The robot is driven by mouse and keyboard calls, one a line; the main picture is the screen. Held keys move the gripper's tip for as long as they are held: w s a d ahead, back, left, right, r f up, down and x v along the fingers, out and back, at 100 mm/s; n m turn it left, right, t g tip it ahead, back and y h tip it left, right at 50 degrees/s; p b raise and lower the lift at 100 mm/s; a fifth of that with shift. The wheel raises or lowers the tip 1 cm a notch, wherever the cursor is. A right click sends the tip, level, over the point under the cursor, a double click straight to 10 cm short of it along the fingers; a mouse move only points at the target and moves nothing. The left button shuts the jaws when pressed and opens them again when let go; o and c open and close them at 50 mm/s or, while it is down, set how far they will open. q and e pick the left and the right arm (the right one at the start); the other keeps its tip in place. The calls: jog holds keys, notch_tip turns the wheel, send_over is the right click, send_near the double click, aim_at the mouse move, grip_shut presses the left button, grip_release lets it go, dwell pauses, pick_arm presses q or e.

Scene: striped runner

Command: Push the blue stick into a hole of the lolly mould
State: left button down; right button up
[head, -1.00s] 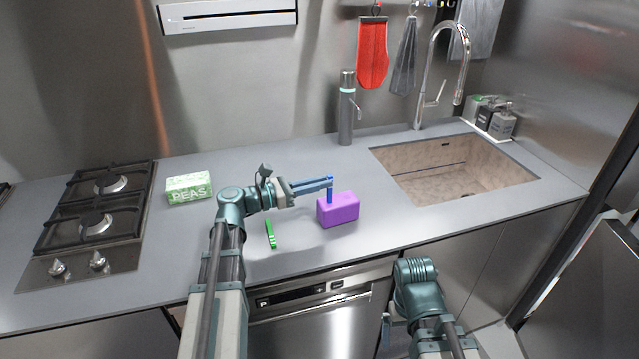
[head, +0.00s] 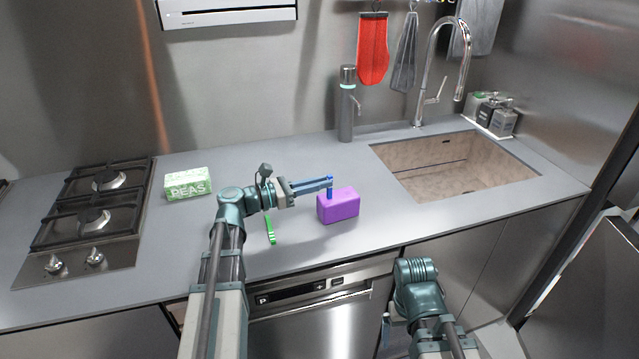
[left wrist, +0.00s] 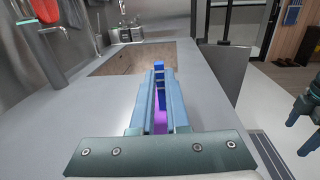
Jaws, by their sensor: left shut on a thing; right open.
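The blue stick (head: 329,187) stands upright between the fingertips of my left gripper (head: 327,183), which is shut on it. The purple lolly mould (head: 340,209) sits on the worktop directly under the stick. The stick's lower end meets the mould's top near its left end; I cannot tell how deep it is in a hole. In the left wrist view the stick (left wrist: 160,90) shows between the fingers, with a strip of purple mould (left wrist: 159,123) below, mostly hidden. My right gripper (left wrist: 297,132) is open and empty at the right edge of the left wrist view, away from the mould.
A green stick (head: 270,229) lies on the worktop left of the mould. A peas box (head: 188,184) stands further left, near the hob (head: 92,215). The sink (head: 455,170) is behind right. The worktop in front of and right of the mould is clear.

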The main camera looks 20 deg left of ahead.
pick_arm(q)
jog(key=shift+f+b, duration=0.9)
jog(key=shift+f, duration=0.05)
jog(key=c, duration=0.8)
grip_release()
jog(key=shift+c, duration=0.2)
jog(key=v, duration=1.3)
jog(key=shift+s+a, duration=0.2)
jog(key=shift+a, duration=0.1)
